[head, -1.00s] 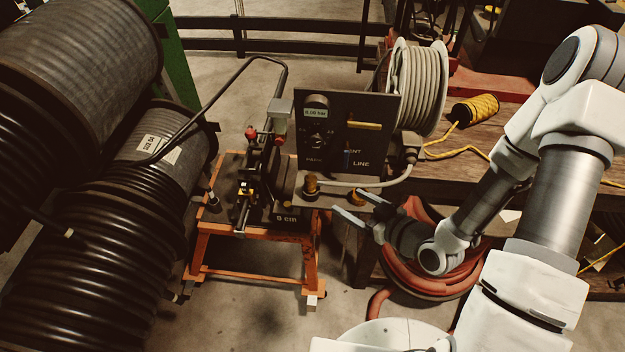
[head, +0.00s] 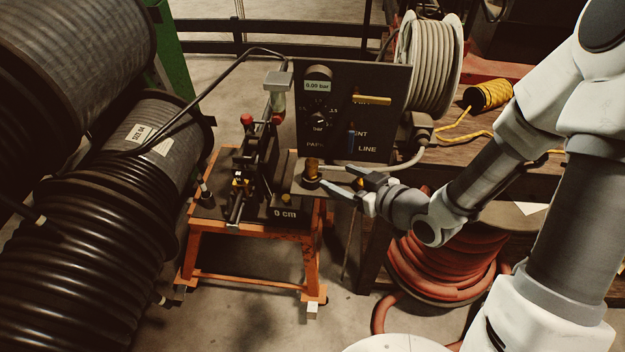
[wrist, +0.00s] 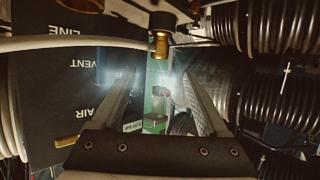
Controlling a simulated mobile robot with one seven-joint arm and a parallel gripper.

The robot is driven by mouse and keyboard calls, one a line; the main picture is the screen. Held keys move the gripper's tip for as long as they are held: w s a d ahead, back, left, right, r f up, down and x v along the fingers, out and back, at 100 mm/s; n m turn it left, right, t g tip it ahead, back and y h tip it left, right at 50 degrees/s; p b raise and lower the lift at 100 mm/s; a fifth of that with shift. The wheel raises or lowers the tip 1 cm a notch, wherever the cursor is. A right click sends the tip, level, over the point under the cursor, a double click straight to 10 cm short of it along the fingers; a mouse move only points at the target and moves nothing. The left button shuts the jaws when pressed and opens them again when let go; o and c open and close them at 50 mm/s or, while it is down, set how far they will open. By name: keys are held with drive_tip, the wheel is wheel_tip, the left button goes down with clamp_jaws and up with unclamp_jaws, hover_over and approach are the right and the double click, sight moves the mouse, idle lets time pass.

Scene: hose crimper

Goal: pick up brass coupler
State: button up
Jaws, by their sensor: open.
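The brass coupler (head: 311,169) stands upright on a small dark ledge beside the crimper, below the black panel. It also shows in the wrist view (wrist: 160,43), top centre, just beyond the fingertips. My gripper (head: 338,180) reaches in from the right with its fingers open and empty, the tips close to the coupler's right side. In the wrist view my gripper (wrist: 158,73) has its two fingers spread, with the coupler roughly in line with the gap. I cannot tell whether a finger touches it. Another small brass-coloured piece (head: 358,182) is partly hidden by the gripper.
The black panel (head: 340,140) with display and knob stands right behind the coupler. The crimper (head: 245,170) is on an orange stand (head: 240,275) to the left. A grey hose (head: 400,165) curves close above my gripper. Black hose reels (head: 80,250) fill the left side.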

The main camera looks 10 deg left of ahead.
sight(316, 166)
drive_tip(key=b+x, duration=0.3)
drive_tip(key=x, duration=0.2)
drive_tip(key=shift+w+a+f, duration=0.1)
drive_tip(key=shift+w+a, duration=0.1)
drive_tip(key=shift+a, duration=0.05)
drive_tip(key=x, duration=0.6)
drive_tip(key=shift+b, duration=0.35)
drive_tip(key=shift+c, duration=0.2)
drive_tip(key=shift+s, duration=0.1)
clamp_jaws()
